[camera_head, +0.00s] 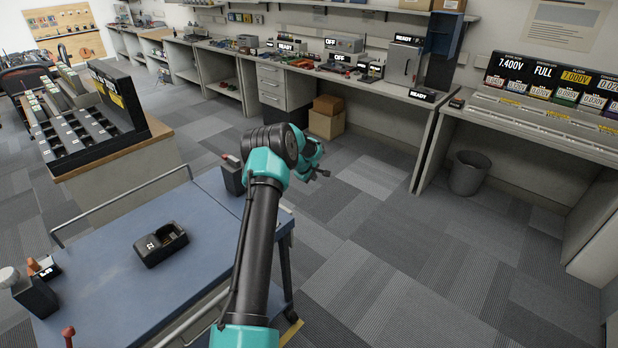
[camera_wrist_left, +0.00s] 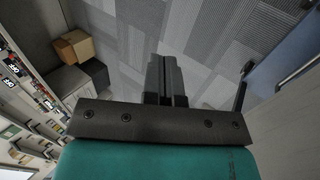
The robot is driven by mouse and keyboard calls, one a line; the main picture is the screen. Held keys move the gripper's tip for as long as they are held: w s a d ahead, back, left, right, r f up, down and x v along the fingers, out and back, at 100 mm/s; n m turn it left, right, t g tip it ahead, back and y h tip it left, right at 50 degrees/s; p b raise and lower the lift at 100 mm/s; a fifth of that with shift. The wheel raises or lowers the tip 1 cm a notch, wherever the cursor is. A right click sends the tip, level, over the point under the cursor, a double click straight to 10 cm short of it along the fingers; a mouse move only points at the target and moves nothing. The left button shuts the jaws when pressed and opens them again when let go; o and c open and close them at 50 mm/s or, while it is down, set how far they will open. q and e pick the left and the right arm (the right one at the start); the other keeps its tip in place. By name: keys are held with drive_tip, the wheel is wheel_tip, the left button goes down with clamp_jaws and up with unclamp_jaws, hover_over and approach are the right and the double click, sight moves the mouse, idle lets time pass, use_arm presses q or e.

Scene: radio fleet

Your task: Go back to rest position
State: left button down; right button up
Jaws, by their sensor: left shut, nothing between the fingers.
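My left arm reaches up from the bottom of the head view, teal and black. Its gripper (camera_head: 322,174) is above the carpeted floor, past the right edge of the blue cart, and touches nothing. In the left wrist view the fingers (camera_wrist_left: 167,78) are together and empty, with grey carpet behind them. My right gripper shows in neither view.
The blue cart (camera_head: 105,225) carries a black charger-like device (camera_head: 160,244) and dark holders. A workbench (camera_head: 345,75) with equipment runs along the back wall. Cardboard boxes (camera_head: 327,118) and a waste bin (camera_head: 468,172) stand on the floor. Open carpet lies between cart and bench.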

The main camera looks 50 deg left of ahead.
use_arm(q)
drive_tip(key=s+d+f+m+g+h, duration=0.1)
drive_tip(key=s+d+f+m, duration=0.25)
drive_tip(key=d, duration=0.65)
drive_tip(key=s+d+f+m+g+h, duration=0.15)
drive_tip(key=d+f, duration=0.35)
drive_tip(key=d, duration=0.6)
drive_tip(key=s+d+f+m+h, duration=0.1)
drive_tip(key=s+d+f+m, duration=0.25)
drive_tip(key=d, duration=0.65)
drive_tip(key=s+d+m+g+h, duration=0.1)
drive_tip(key=s+d+m+g, duration=0.2)
drive_tip(key=s+d+m, duration=0.6)
drive_tip(key=s+d, duration=1)
drive_tip(key=s, duration=0.3)
drive_tip(key=shift+d, duration=0.25)
drive_tip(key=shift+a+f+g, duration=0.1)
drive_tip(key=shift+g, duration=0.15)
